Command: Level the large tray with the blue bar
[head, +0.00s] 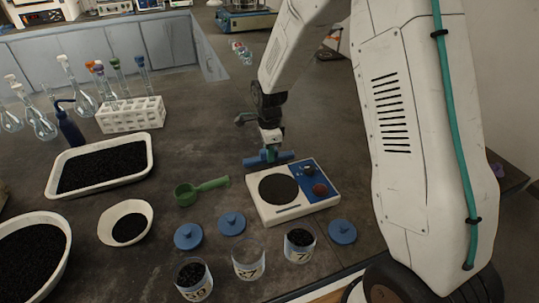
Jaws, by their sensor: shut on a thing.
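The large white tray (148,152) stands at the left of the bench, filled with dark granules whose surface looks nearly flat from here. My gripper (270,148) is at the centre of the head view, pointing down, shut on the blue bar (283,157). The bar lies roughly crosswise in the picture, just behind the scale. I cannot tell whether it touches the bench. The gripper and bar are well to the right of the tray and apart from it. The fingertips are small and partly hidden by the bar.
A white scale (292,209) with a blue panel stands in front of my gripper. A green scoop (200,190), a white bowl (106,232), several jars and blue lids stand nearby. A white tube rack (130,115) and glass flasks stand behind the tray.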

